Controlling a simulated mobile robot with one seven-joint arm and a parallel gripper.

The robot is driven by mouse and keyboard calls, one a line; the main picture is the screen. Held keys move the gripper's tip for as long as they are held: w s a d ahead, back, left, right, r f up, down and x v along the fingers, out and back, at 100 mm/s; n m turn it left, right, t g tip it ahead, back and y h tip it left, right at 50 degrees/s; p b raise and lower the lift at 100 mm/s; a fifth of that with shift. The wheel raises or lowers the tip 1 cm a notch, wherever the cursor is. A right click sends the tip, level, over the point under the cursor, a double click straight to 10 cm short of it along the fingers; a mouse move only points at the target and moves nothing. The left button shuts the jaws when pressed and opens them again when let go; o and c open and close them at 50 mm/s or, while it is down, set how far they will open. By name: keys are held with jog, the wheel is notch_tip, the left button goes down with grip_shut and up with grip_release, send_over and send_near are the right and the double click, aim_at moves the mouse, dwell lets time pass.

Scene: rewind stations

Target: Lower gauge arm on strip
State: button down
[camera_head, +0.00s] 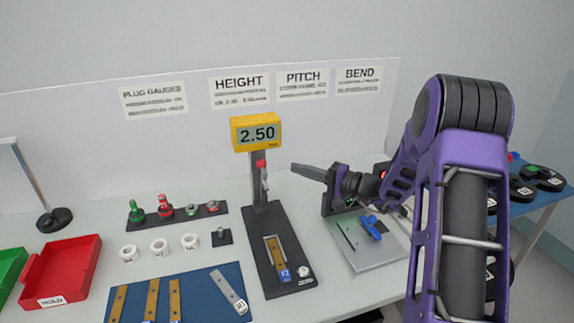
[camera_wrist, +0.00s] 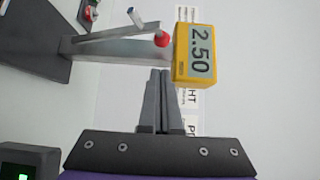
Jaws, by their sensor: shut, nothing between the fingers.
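The height gauge has a yellow display (camera_head: 257,133) reading 2.50, on a grey post above a dark base (camera_head: 262,245). Its red knob (camera_head: 261,163) and thin metal arm (camera_head: 265,180) are on the post, above the base. A brass strip (camera_head: 275,250) with a blue labelled end lies in the base's slot. My gripper (camera_head: 297,169) is shut and empty, to the right of the post. In the wrist view my fingertips (camera_wrist: 160,72) point toward the display (camera_wrist: 195,52) and the red knob (camera_wrist: 162,40), apart from both. The wrist view does not show the strip.
A pitch fixture with a blue clamp (camera_head: 373,227) stands right of the gauge, beneath my arm. Plug gauges and white rings (camera_head: 160,247) stand to the left. A blue mat (camera_head: 200,295) with strips lies in front, and a red tray (camera_head: 65,270) is further left.

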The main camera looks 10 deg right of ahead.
aim_at(261, 164)
jog(key=p+x, duration=0.1)
jog(key=x, duration=0.8)
jog(key=shift+f, duration=0.1)
